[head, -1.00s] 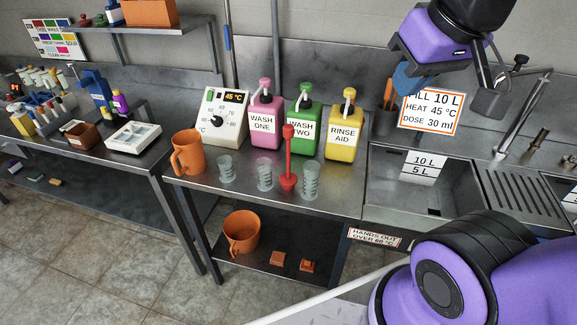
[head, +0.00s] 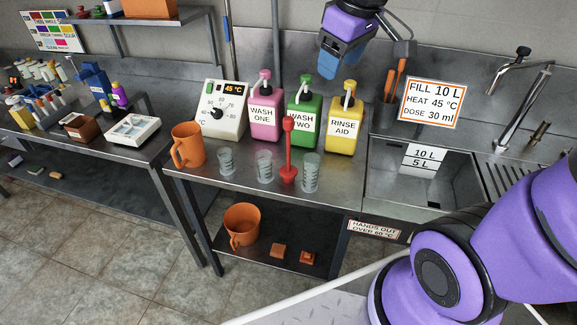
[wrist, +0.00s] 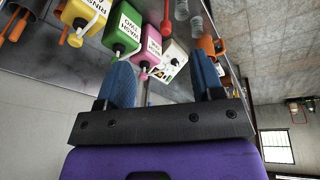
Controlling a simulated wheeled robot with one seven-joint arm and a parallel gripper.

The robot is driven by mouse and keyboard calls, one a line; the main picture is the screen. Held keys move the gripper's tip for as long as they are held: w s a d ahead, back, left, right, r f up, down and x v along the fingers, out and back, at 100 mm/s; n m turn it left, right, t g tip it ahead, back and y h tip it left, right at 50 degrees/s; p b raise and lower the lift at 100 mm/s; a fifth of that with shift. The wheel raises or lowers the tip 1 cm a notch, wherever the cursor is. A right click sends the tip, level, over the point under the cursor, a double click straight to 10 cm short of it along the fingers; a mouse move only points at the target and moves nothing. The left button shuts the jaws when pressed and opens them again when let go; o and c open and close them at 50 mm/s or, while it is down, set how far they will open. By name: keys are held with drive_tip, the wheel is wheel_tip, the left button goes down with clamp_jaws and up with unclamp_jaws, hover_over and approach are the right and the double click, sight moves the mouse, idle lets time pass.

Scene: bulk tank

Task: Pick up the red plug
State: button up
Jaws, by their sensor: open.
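The red plug (head: 288,152) stands upright on the steel counter, with a wide foot and a tall stem ending in a thicker grip. It stands between two clear measuring cups, in front of the green WASH TWO bottle. In the wrist view the red plug (wrist: 165,20) shows near the top edge, beyond the fingers. My gripper (head: 338,66) is above and behind the yellow bottle, up and right of the plug in the head view. In the wrist view my gripper (wrist: 164,78) has its two blue fingers wide apart, with nothing held between them.
The pink (head: 265,112), green (head: 304,110) and yellow (head: 345,122) pump bottles stand close behind the plug. Clear cups (head: 264,166) and an orange jug (head: 188,146) are on the counter. A sink (head: 425,185) lies to the right, with a sign (head: 432,102) behind it.

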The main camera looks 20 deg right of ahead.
sight(289, 118)
drive_tip(key=w+a+f+n+g+y, duration=0.1)
drive_tip(key=w+f+n, duration=0.2)
drive_tip(key=w+f, duration=0.3)
drive_tip(key=w+a+f+n+g, duration=0.1)
drive_tip(key=w+a+f+n, duration=0.1)
drive_tip(key=w+f, duration=0.45)
drive_tip(key=f, duration=0.3)
drive_tip(key=w+a+f, duration=0.1)
drive_tip(key=f, duration=0.6)
drive_tip(key=shift+w+a, duration=0.25)
drive_tip(key=shift+w, duration=0.05)
clamp_jaws()
